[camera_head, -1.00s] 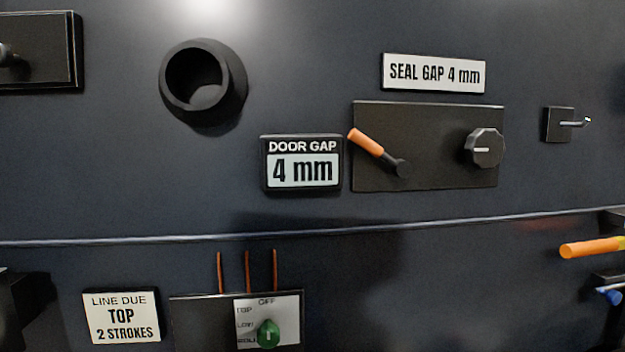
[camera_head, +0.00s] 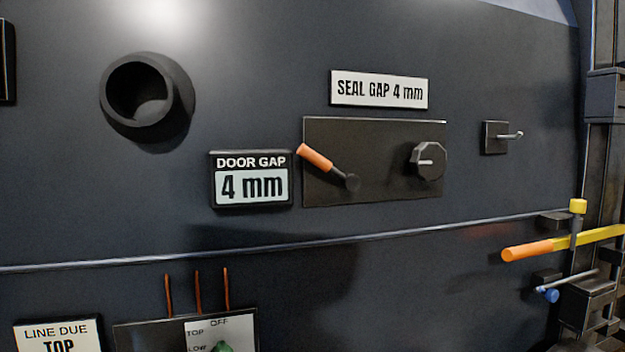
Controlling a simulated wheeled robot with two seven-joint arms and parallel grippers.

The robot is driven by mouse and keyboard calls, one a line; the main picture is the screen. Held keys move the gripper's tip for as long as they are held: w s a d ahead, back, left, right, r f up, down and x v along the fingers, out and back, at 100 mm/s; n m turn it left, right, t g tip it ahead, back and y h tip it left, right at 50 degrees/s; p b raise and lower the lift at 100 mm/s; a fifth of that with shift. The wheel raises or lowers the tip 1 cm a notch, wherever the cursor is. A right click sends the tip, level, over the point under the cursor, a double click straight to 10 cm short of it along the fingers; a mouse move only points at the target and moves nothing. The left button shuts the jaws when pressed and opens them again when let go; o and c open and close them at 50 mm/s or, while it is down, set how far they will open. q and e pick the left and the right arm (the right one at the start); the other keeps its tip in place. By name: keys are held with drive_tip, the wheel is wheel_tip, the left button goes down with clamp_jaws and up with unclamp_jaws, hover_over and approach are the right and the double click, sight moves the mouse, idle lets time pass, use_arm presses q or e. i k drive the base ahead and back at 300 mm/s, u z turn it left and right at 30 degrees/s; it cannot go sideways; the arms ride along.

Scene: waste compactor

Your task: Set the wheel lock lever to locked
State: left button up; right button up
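No label in view names the wheel lock lever. A lever with an orange grip (camera_head: 316,156) sits on a dark plate (camera_head: 375,185); it slants from a black pivot at lower right to its grip at upper left. At the right edge, a yellow bar (camera_head: 590,237) with an orange grip (camera_head: 527,251) extends leftward, nearly level. I cannot tell which of these, if either, is the wheel lock lever. Neither gripper shows.
A black knob (camera_head: 427,162) shares the plate. Nearby are the DOOR GAP display (camera_head: 251,178), a black round port (camera_head: 145,98), a small hook (camera_head: 497,137) and a blue-tipped rod (camera_head: 550,294). A dark upright frame (camera_head: 604,110) stands at the right.

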sight(349, 181)
drive_tip(key=u, duration=1.85)
drive_tip(key=k, duration=1)
drive_tip(key=z, duration=1.2)
drive_tip(key=i, duration=0.5)
